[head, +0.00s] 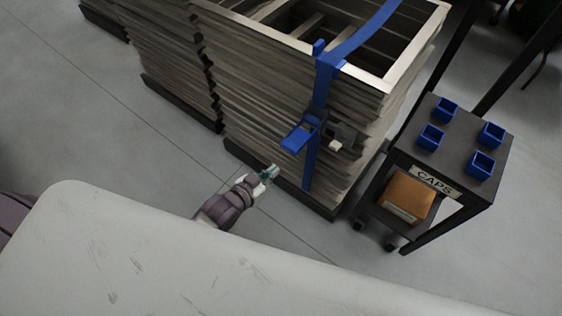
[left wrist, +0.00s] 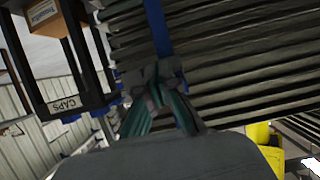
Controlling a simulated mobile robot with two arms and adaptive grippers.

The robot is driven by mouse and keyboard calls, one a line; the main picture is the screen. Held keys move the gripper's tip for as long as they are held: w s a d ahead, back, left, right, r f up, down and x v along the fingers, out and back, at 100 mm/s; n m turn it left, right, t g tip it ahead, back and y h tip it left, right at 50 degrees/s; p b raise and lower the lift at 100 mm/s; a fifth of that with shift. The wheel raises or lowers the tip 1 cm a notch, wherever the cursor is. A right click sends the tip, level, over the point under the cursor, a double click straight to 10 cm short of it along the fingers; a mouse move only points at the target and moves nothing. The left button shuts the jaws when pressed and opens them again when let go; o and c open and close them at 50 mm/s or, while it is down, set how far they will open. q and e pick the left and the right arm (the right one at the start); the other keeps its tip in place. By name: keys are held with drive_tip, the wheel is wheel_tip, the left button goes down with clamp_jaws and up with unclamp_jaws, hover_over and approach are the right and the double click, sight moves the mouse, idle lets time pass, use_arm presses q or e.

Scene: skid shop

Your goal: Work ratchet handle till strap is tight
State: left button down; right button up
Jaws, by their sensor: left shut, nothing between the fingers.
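A blue strap (head: 352,45) runs over the top of a stack of grey wooden skids (head: 290,105) and down its near face. On that face sits the ratchet, with a blue handle (head: 297,139) sticking out to the left and a grey body (head: 345,136) to the right of the strap. My left gripper (head: 270,172) is shut and empty, below and left of the handle and apart from it in the head view. In the left wrist view my left gripper's fingers (left wrist: 160,92) partly hide the ratchet, and the strap (left wrist: 158,28) shows behind. My right gripper is out of view.
A dark cart (head: 462,150) marked CAPS, with several blue cups on top and an orange-brown box (head: 405,196) below, stands right of the stack. More skid stacks (head: 165,60) stand at left. Bare floor (head: 90,125) lies at left.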

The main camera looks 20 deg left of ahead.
use_arm(q)
drive_tip(key=shift+s+a+r, duration=0.1)
drive_tip(key=shift+s+a, duration=0.15)
drive_tip(key=shift+s, duration=0.4)
drive_tip(key=shift+s+a+r, duration=0.1)
drive_tip(key=shift+s+a, duration=0.15)
drive_tip(key=shift+s, duration=0.45)
drive_tip(key=shift+s+a+r, duration=0.1)
drive_tip(key=shift+s+a, duration=0.15)
drive_tip(key=shift+s, duration=0.4)
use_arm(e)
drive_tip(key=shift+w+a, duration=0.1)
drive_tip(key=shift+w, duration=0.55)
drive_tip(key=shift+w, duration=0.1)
